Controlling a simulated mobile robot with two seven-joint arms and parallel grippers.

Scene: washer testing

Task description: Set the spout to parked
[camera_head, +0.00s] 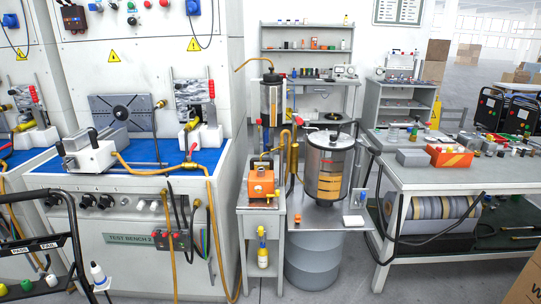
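A thin copper-coloured curved pipe (253,62), which looks like a spout, arches leftward above a tall narrow glass-and-metal cylinder (271,102). A second copper-coloured bent pipe (285,136) stands in front of that cylinder, above an orange pump-like box (261,186) on a small stand. I cannot tell which of the two is the task's spout, and no parked mark is legible. A steel tank (328,168) with a lid and orange bands stands just right of the second pipe. Neither of my grippers is in view.
Test bench 2 (134,238) with a blue top is at left. A grey workbench (450,178) with tools is at right, and a dark hose (370,200) hangs beside it. A grey drum (312,264) stands below the tank. A black PASS/FAIL rack (35,246) is front left.

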